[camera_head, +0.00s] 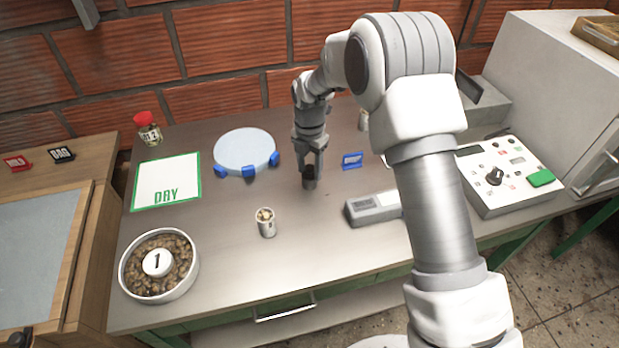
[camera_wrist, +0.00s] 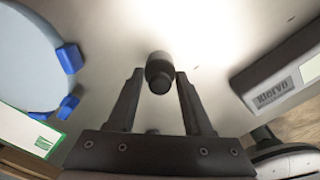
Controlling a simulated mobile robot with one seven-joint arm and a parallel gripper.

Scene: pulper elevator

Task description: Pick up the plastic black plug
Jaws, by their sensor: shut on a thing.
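The black plug (camera_wrist: 159,72) is a small dark cylinder between the tips of my gripper (camera_wrist: 160,78) in the wrist view. In the head view, the plug (camera_head: 309,181) shows as a short dark piece under my gripper (camera_head: 313,165), over the middle of the grey table. The gripper points down and its fingers are closed on the plug. I cannot tell whether the plug still touches the tabletop.
A round pale-blue plate with blue blocks (camera_head: 244,152) stands left of the gripper. A small cup (camera_head: 266,224) is in front. A grey device (camera_head: 372,208) lies to the right, and a blue tag (camera_head: 352,160) behind it. A bowl of beans (camera_head: 187,272) stands front left.

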